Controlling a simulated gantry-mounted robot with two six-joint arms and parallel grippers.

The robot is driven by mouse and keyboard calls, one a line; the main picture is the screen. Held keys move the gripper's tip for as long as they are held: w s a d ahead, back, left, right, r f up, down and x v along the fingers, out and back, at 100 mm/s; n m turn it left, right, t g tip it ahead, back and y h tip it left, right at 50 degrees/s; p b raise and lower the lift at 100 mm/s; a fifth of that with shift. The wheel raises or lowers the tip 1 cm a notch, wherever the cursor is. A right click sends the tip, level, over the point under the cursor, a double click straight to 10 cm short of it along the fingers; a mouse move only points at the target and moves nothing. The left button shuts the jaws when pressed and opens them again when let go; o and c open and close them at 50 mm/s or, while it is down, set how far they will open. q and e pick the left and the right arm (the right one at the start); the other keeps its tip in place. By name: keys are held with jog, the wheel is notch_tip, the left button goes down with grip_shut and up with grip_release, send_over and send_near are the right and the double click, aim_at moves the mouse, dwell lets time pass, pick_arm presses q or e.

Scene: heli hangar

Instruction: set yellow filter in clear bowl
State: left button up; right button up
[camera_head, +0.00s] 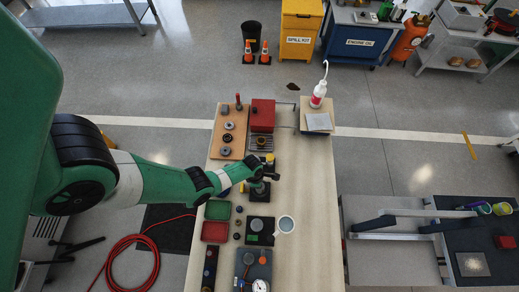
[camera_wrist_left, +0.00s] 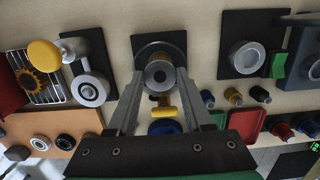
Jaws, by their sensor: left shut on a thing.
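My left gripper (camera_head: 268,177) reaches over the middle of the bench. In the left wrist view its fingers (camera_wrist_left: 160,80) close on a grey round piece (camera_wrist_left: 160,72) with a dark hole in its end, above a black square pad (camera_wrist_left: 145,42). A small yellow piece (camera_wrist_left: 165,112), possibly the yellow filter, shows between the fingers, nearer the palm; whether it touches the grey piece I cannot tell. I cannot pick out the clear bowl for certain; a pale round cup (camera_head: 285,224) stands to the lower right of the gripper. My right gripper is not in view.
A yellow-topped knob (camera_wrist_left: 43,54) stands by a wire rack. Beyond the gripper are a red box (camera_head: 262,114) and a brown board (camera_head: 229,133) with round parts. Green and red trays (camera_head: 215,231) lie at left. The bench's right strip (camera_head: 318,200) is clear.

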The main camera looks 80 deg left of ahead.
pick_arm(q)
jog(key=shift+f, duration=0.35)
jog(key=o, duration=1.3)
jog(key=shift+o, duration=0.2)
jog(key=shift+r, duration=0.1)
notch_tip(320, 180, up, 7)
jog(key=p, duration=0.6)
jog(key=shift+p, duration=0.3)
